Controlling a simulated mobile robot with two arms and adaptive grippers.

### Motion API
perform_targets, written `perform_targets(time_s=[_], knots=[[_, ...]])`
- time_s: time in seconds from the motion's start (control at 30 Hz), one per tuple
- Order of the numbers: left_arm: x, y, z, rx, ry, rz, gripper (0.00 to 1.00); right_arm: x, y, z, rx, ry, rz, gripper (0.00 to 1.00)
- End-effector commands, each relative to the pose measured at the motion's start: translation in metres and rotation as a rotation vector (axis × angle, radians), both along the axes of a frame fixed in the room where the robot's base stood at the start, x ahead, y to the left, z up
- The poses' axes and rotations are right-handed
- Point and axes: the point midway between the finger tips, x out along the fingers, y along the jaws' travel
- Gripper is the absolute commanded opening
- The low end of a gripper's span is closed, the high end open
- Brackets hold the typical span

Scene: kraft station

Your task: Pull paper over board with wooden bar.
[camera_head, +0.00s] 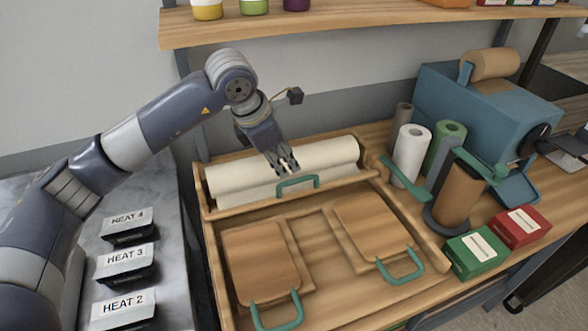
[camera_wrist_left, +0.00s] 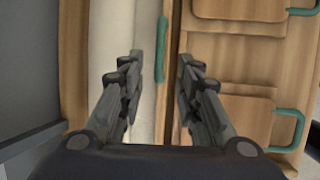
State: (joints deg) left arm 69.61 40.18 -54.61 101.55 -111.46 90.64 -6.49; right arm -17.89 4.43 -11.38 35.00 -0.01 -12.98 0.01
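A white paper roll (camera_head: 285,166) lies in a wooden holder at the back of the wooden station. A wooden bar (camera_head: 300,195) with a teal handle (camera_head: 298,183) runs along the front of the roll. Two wooden boards with teal handles, a left one (camera_head: 262,262) and a right one (camera_head: 372,225), lie in the tray in front. My left gripper (camera_head: 286,166) is above the roll, just behind the handle. In the left wrist view its fingers (camera_wrist_left: 155,85) are apart, with the teal handle (camera_wrist_left: 161,50) beyond and between them. My right gripper is not in view.
Black containers labelled HEAT (camera_head: 126,265) stand on the marble counter at left. Upright rolls, including a white one (camera_head: 411,152), stand right of the tray. Green (camera_head: 475,252) and red (camera_head: 521,227) boxes and a blue machine (camera_head: 480,115) are farther right. A shelf (camera_head: 340,25) hangs above.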

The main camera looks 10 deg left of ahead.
Motion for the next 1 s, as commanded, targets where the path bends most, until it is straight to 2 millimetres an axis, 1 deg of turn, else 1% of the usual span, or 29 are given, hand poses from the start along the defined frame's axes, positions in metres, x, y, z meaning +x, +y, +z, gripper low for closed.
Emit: perform_targets(time_s=[0.03,0.2,0.4,0.6,0.83,0.87,0.9,0.97,1.0], knots=[[0.003,-0.002,-0.008,0.000,0.007,0.001,0.32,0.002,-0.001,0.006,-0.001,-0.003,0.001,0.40],[0.015,-0.010,-0.038,0.000,0.006,0.000,0.32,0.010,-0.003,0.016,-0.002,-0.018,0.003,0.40],[0.026,-0.016,-0.064,0.000,0.004,-0.001,0.32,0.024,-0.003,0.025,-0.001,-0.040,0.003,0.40],[0.030,-0.018,-0.075,0.000,0.000,-0.001,0.32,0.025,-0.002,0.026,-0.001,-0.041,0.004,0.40],[0.030,-0.018,-0.076,0.000,0.000,-0.001,0.32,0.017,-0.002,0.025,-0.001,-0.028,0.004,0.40],[0.030,-0.018,-0.076,0.000,0.000,-0.001,0.27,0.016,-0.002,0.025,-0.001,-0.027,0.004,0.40],[0.030,-0.018,-0.076,0.000,0.000,-0.001,0.18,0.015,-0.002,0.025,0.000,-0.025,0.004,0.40],[0.030,-0.018,-0.076,0.000,0.000,-0.001,0.04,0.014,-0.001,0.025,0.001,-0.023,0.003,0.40],[0.030,-0.018,-0.076,0.000,0.000,-0.001,0.00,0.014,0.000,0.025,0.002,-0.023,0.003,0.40]])
